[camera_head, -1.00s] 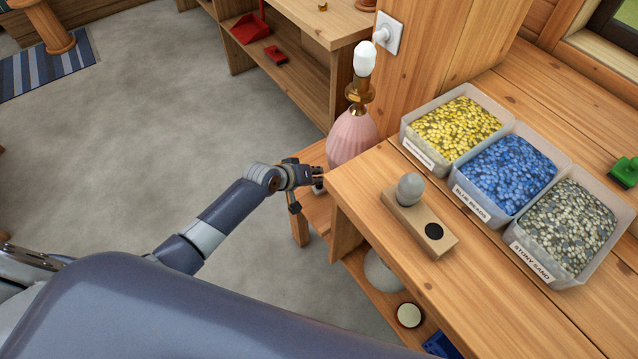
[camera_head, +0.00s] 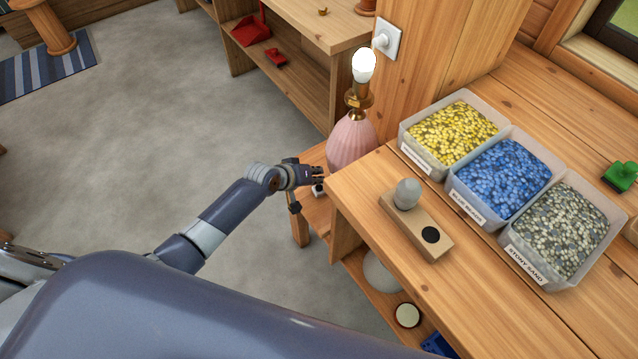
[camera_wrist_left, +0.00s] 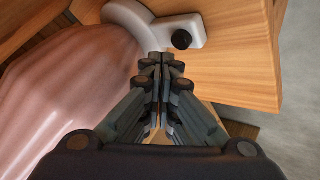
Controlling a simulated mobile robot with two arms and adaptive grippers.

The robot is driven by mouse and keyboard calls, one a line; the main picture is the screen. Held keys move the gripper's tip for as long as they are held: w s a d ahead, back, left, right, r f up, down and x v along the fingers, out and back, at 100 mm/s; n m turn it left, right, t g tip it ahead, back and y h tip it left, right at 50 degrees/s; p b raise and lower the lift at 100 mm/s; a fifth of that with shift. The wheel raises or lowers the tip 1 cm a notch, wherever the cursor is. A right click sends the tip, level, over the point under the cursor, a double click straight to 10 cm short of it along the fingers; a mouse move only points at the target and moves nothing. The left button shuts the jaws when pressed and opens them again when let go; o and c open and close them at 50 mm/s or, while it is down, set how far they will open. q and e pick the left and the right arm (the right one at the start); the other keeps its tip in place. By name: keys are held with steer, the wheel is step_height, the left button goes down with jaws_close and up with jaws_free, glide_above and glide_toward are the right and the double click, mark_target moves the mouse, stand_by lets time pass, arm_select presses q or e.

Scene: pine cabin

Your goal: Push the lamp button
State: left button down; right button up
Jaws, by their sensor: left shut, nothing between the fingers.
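The lamp has a pink ribbed body (camera_head: 352,143), a brass neck and a bare bulb (camera_head: 364,65) that glows bright white. It stands on a low wooden stand beside the workbench. In the left wrist view the pink body (camera_wrist_left: 75,85) fills the left side. A white base with a round black button (camera_wrist_left: 181,39) lies beside it on the wood. My left gripper (camera_head: 320,174) is shut and empty, close by the lamp body. In the left wrist view its fingertips (camera_wrist_left: 162,60) appear just short of the button; I cannot tell whether they touch. My right gripper is not in view.
The workbench (camera_head: 350,195) edge is close to the right of my left gripper. On it are a wooden block with a grey knob (camera_head: 407,194) and bins of yellow, blue (camera_head: 503,175) and grey grains. A wooden post with a white outlet (camera_head: 388,36) rises behind the lamp.

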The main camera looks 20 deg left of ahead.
mark_target(316, 186)
arm_select(q)
step_height(316, 186, up, 6)
steer(key=p, duration=0.6)
stand_by(0.4)
steer(key=shift+s+f, duration=0.1)
